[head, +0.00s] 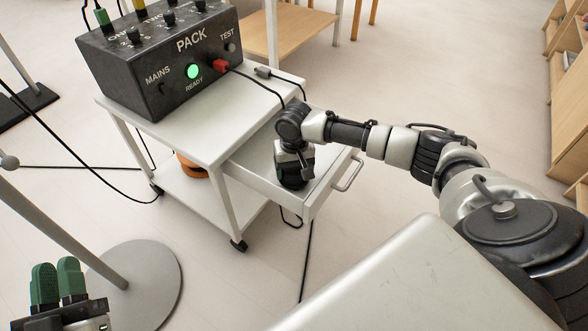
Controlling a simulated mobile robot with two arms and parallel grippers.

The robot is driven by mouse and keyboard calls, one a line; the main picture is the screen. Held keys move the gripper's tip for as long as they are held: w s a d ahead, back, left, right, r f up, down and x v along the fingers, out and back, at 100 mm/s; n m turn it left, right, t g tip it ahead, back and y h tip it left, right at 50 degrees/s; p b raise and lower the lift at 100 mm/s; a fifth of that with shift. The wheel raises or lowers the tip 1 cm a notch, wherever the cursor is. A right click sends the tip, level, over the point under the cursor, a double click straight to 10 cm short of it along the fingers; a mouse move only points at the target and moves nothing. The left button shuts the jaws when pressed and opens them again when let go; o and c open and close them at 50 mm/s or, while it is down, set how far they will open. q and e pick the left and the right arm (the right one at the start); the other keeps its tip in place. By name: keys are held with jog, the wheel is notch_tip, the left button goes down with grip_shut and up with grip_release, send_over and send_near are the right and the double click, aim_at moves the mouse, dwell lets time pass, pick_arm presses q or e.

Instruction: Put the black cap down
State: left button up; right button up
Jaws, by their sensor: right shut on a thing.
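My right gripper (294,178) reaches down into the open drawer (257,159) of the white cart, close to the drawer's right end. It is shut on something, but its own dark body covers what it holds. I cannot make out the black cap, nor whether anything touches the drawer floor. My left gripper (57,284) is at the bottom left, with its green fingers pointing up and close together. It is empty and far from the drawer.
A grey connector (263,72) lies near the cart's back edge. An orange object (190,167) is on the lower shelf. A round stand base (150,285) is at lower left.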

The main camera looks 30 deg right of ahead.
jog(key=o, duration=1)
jog(key=shift+f, duration=0.1)
